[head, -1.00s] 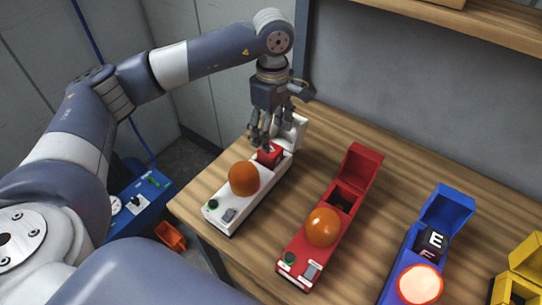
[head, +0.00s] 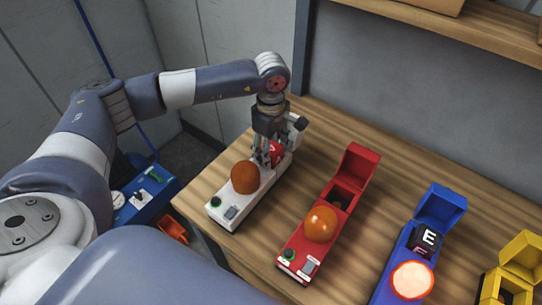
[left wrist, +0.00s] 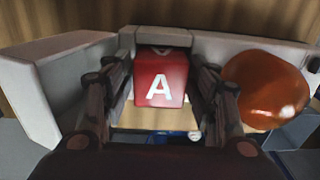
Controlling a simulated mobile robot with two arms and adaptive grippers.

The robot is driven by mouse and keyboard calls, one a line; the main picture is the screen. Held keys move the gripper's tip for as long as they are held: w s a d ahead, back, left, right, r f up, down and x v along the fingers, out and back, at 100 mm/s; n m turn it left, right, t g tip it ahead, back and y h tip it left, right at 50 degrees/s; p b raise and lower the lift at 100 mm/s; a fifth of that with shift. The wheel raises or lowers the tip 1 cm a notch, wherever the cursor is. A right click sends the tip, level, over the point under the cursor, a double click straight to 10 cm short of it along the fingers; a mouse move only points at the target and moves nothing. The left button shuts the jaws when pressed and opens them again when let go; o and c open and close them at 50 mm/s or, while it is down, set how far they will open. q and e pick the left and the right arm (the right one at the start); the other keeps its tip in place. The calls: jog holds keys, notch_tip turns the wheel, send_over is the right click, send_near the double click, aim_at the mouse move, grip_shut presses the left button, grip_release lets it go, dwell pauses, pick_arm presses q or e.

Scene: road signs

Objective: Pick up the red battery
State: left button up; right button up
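The red battery (head: 276,149) is a red cube with a white letter A, sitting in the slot of the white sign base (head: 232,205) at the left of the table. My left gripper (head: 267,162) points down over that slot and partly hides the battery in the head view. In the left wrist view the battery (left wrist: 160,80) lies between the two spread fingers (left wrist: 162,85), one on each side. I cannot tell whether the fingers touch it. The gripper looks open around it. My right gripper is not in view.
An orange dome lamp (head: 244,177) stands on the white base close to the gripper. Red (head: 297,257), blue (head: 392,277) and yellow (head: 521,250) bases stand to the right. The blue one has a lit lamp and a dark block marked E (head: 429,237). The wooden table (head: 390,160) is bare behind them.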

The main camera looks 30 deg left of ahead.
pick_arm(q)
grip_shut()
notch_tip(320, 180, up, 9)
jog(key=b, duration=0.3)
jog(key=shift+r, duration=0.55)
